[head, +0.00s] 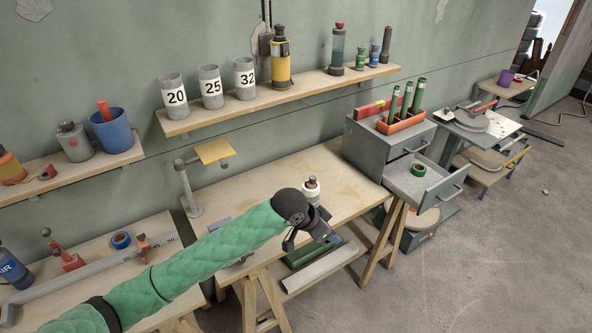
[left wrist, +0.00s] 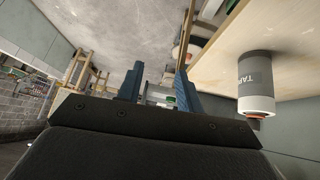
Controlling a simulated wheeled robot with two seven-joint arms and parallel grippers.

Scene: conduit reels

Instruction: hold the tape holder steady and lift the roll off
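In the head view the roll (head: 312,186) shows just behind my left wrist, which hides part of the holder. My left gripper (head: 312,238) is by the bench's front edge, beside and apart from the holder. Its blue fingers (left wrist: 158,72) are spread and empty. My right gripper is not in view.
The bench (head: 345,192) is mostly bare, with a lamp-like stand (head: 192,195) at its back left. A grey cabinet (head: 372,145) with an open drawer (head: 442,190) holding a green roll stands at right. A shelf (head: 300,92) with cups and bottles runs above.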

